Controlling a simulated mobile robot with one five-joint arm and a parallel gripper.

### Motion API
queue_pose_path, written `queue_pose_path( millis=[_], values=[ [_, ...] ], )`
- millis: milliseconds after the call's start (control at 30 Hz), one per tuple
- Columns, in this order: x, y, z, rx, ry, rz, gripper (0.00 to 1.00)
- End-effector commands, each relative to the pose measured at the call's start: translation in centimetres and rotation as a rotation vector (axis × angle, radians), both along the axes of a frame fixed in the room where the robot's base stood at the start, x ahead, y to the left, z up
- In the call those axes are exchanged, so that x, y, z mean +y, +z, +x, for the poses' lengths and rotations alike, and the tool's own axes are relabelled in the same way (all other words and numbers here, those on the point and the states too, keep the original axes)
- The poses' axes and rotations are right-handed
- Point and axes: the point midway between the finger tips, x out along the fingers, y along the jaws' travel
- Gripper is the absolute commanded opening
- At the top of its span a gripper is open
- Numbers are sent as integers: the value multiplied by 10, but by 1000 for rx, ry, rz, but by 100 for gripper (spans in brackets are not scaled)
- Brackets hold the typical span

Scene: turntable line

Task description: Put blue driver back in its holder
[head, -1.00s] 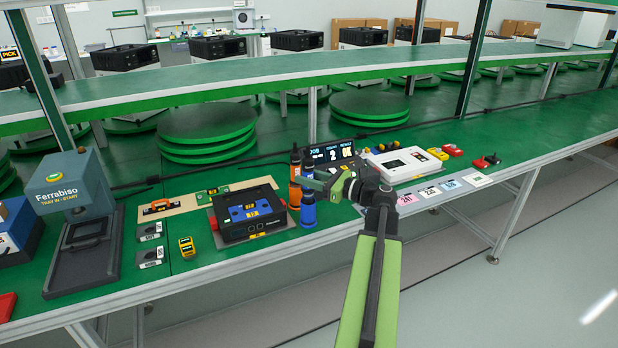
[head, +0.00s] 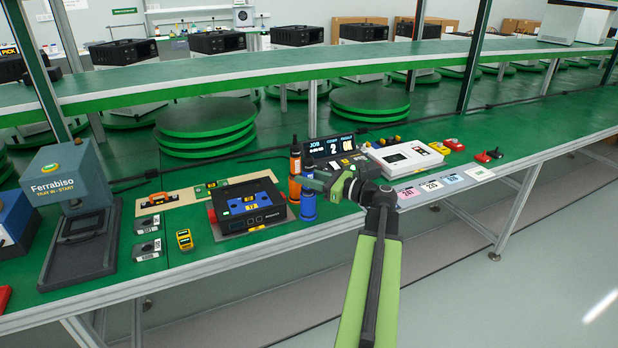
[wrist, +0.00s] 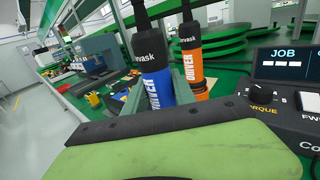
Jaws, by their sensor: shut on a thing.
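The blue driver (head: 308,206) is upright near the front edge of the bench, just right of the black box.
A black box with a blue top (head: 250,208) lies close left. The JOB display panel (head: 332,149) and a white device (head: 404,157) stand behind and right. Label cards (head: 430,186) line the front edge. Green turntables (head: 207,120) are behind. A grey Ferrabiso machine (head: 68,182) is left.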

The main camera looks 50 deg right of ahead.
Motion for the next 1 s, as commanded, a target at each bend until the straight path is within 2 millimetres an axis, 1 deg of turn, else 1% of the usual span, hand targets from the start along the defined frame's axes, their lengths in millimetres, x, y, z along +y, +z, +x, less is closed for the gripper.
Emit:
queue_pose_path(
  millis=[33, 200, 233, 467, 567, 667, 767, 1000],
  values=[
    [0, -2, 0, -1, 0, 0, 33],
    [0, 0, 0, -1, 0, 0, 55],
    [0, 0, 0, -1, 0, 0, 57],
    [0, -1, 0, 1, 0, 0, 57],
    [-1, -1, -3, 1, -1, 0, 57],
    [-6, -1, -17, 1, -3, 0, 57],
    [-12, -1, -40, 0, -5, 0, 57],
    [-32, -1, -106, 0, -5, 0, 57]
  ],
)
